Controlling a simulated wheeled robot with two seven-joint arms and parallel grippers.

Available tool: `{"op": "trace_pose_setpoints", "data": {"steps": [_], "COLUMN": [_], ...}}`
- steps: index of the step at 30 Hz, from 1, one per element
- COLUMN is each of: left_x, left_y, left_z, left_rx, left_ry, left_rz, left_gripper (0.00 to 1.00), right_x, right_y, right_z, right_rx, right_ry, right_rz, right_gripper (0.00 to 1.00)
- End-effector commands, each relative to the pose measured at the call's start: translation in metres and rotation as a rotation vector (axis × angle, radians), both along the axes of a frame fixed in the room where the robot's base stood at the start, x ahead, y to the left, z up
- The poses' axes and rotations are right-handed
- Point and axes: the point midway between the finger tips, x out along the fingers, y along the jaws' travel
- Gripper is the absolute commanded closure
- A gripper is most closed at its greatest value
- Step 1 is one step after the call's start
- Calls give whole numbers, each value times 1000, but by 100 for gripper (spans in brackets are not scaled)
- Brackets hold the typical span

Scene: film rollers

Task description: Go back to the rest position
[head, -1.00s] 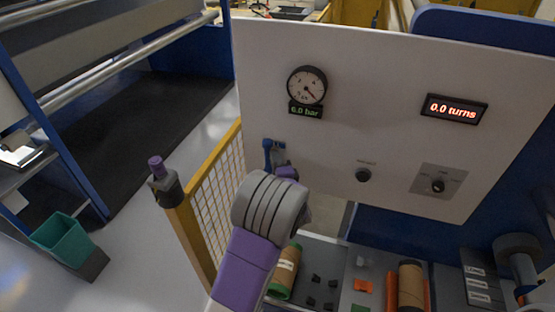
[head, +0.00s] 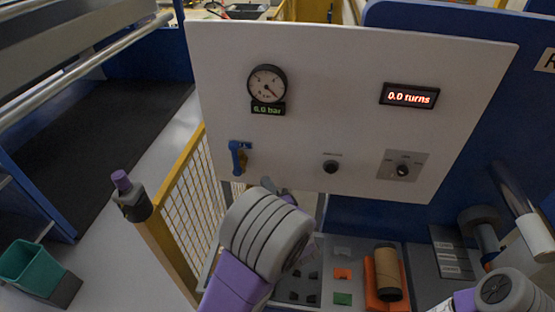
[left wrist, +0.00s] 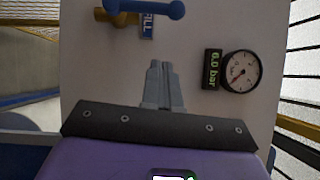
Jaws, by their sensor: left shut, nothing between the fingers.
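My left arm rises from the bottom of the head view, with a grey ribbed wrist over a purple link. Its gripper (head: 268,185) is mostly hidden behind that wrist. In the left wrist view the two grey fingers (left wrist: 162,66) are together and empty, pointing at the white panel. The gripper is below and right of the blue lever (head: 238,157), apart from it in the head view. The lever also shows at the top of the left wrist view (left wrist: 150,9). Part of my right arm shows at the bottom right; its gripper is out of view.
The white panel (head: 330,60) carries a pressure gauge (head: 267,84) reading 6.0 bar, a display (head: 409,95) reading 0.0 turns, and two knobs. A yellow mesh fence (head: 180,215) stands left. A brown roll (head: 387,274) lies on the bench below. Open floor lies left of the fence.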

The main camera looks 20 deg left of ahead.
Motion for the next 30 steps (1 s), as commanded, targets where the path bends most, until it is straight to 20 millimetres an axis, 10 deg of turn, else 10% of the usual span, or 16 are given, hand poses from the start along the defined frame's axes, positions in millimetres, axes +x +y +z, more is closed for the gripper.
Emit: {"op": "trace_pose_setpoints", "data": {"steps": [8,16,24,30], "left_x": [3,-4,-94,-171], "left_y": [-1,-19,-76,-122], "left_z": [-17,-166,-305,-343], "left_rx": [-56,-656,-1436,-1815], "left_ry": [8,108,294,416], "left_rz": [-31,-159,103,455], "left_gripper": [100,100,100,100], "right_x": [0,0,0,0], "right_y": [0,0,0,0], "right_z": [0,0,0,0], "right_rx": [0,0,0,0], "right_ry": [0,0,0,0], "right_rz": [0,0,0,0], "right_gripper": [100,100,100,100]}}
